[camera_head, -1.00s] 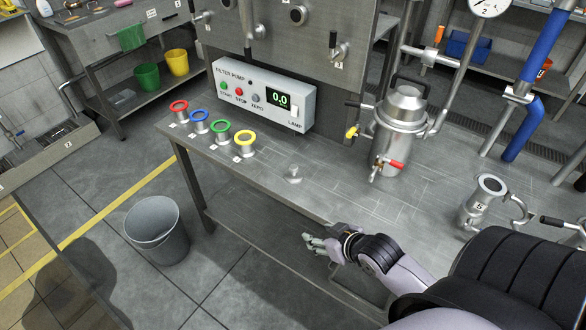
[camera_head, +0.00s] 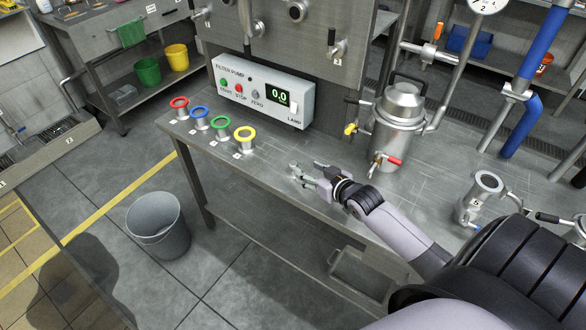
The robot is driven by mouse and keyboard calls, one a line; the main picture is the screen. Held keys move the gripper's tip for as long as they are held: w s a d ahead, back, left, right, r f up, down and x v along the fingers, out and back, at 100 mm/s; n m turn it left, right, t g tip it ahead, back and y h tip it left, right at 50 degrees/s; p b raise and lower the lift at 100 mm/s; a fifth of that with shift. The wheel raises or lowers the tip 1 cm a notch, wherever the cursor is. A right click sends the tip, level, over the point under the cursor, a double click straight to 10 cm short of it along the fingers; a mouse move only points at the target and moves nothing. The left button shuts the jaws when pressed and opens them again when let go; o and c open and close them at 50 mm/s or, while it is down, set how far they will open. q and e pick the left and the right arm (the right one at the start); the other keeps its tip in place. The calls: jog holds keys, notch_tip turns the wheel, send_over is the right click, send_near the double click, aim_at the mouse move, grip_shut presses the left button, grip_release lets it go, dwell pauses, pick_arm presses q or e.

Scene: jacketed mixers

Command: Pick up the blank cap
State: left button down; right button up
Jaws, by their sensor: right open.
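A small, low silver-grey metal piece, which looks like the blank cap (camera_head: 295,169), lies on the steel bench near its front edge. My right gripper (camera_head: 306,172) is open just above the bench top, its fingers pointing left at this piece. The fingertips are at or very near it and cover part of it. I cannot tell whether they touch it or whether it is between them. My left gripper is not in view.
Red, blue, green and yellow (camera_head: 244,136) ringed fittings stand left on the bench. The filter pump box (camera_head: 262,92) is behind. A steel vessel (camera_head: 398,120) with valves stands right of the gripper, a metal jug (camera_head: 482,196) farther right. A grey bucket (camera_head: 158,226) is on the floor.

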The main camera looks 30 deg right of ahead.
aim_at(294, 164)
jog(key=x, duration=0.7)
jog(key=shift+w+a+f+p, duration=0.1)
jog(key=shift+a+p, duration=0.3)
jog(key=shift+c, duration=0.3)
grip_shut()
